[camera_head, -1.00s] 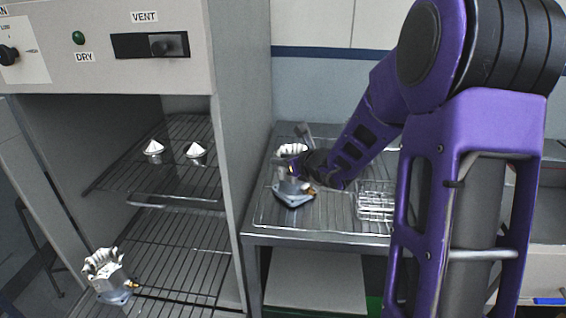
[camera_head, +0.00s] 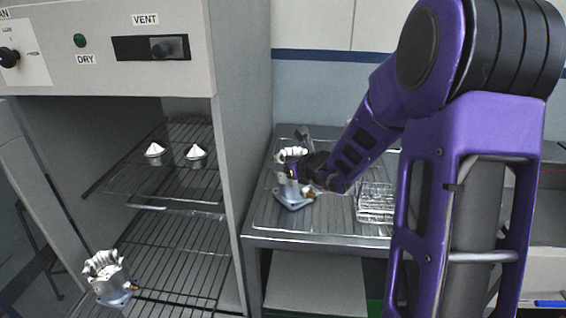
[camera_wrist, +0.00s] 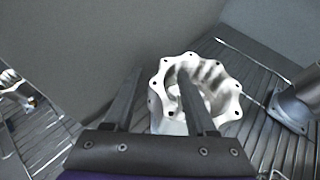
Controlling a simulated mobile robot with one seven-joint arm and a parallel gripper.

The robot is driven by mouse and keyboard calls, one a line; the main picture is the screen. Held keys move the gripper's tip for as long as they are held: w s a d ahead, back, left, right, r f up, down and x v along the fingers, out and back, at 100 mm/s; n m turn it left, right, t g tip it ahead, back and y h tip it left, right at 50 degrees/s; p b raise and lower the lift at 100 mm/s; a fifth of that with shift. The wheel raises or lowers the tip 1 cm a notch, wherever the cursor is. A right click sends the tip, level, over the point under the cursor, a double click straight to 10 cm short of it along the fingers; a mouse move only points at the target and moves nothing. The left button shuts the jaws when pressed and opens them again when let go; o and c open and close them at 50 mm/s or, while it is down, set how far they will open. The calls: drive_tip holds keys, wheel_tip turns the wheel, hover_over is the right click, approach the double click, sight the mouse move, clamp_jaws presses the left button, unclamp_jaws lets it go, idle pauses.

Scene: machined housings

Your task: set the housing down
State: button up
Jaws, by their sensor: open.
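The silver housing (camera_head: 293,196) with a scalloped, bolt-holed top rim, a bluish square base and a brass fitting stands upright on the ribbed top of the side table (camera_head: 330,240). In the wrist view the housing (camera_wrist: 222,95) lies just beyond my fingers. My gripper (camera_head: 298,171) is at its upper part, coming from the right. In the wrist view my gripper (camera_wrist: 160,74) is open; its right finger overlaps the bore and its left finger is outside the rim. I cannot tell whether either finger touches it. The base is mostly hidden in the wrist view.
A similar housing (camera_head: 108,278) stands on the lower rack of the open oven at left. Two white-coned cups (camera_head: 155,154) (camera_head: 196,156) stand on its upper rack. The oven side wall (camera_head: 240,150) is close left of the table. A wire basket (camera_head: 375,203) is at right.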

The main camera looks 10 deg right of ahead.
drive_tip(key=p+v, duration=0.1)
drive_tip(key=v, duration=1.1)
